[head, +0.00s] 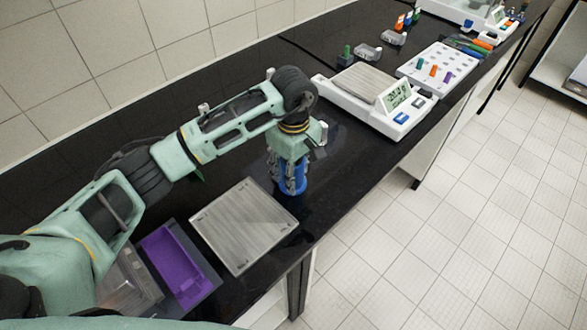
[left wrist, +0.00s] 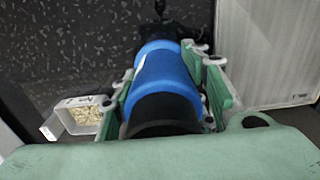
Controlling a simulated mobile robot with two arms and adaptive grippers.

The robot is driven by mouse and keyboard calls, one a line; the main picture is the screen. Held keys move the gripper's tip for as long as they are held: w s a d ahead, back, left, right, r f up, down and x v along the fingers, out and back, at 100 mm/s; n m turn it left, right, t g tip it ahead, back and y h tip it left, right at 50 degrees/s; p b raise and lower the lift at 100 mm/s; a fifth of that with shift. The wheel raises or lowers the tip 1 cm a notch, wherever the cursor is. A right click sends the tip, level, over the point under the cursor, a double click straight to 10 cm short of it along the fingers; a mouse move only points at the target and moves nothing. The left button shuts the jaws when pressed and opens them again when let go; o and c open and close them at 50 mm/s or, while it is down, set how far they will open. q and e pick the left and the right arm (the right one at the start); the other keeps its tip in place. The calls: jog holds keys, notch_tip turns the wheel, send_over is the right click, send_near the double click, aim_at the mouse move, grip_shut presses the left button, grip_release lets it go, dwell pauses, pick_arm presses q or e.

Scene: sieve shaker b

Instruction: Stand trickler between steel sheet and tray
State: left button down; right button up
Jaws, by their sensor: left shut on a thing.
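The trickler (head: 293,178), a blue cylinder with black ends, is in my left gripper (head: 288,172). It looks roughly upright over the black bench, just beyond the steel sheet (head: 243,225). I cannot tell if its lower end touches the bench. In the left wrist view, the green fingers are shut around the blue body of the trickler (left wrist: 165,82). There the steel sheet (left wrist: 268,52) lies to the right, and a small white tray (left wrist: 62,122) holding pale grains lies to the left. My right gripper is out of view.
A purple container (head: 172,255) and a clear box (head: 128,280) lie left of the steel sheet. A white balance (head: 345,100) stands farther along the bench, with a white rack (head: 440,68) beyond. The bench's front edge is close to the trickler.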

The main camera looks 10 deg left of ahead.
pick_arm(q)
jog(key=shift+f, duration=0.1)
jog(key=c, duration=1.5)
grip_release()
jog(key=o, duration=0.4)
jog(key=shift+o, duration=0.4)
jog(key=shift+r, duration=0.25)
notch_tip(320, 180, up, 10)
jog(key=b, duration=0.3)
jog(key=shift+r+b, duration=0.2)
jog(key=shift+b, duration=0.2)
jog(key=shift+r, duration=0.7)
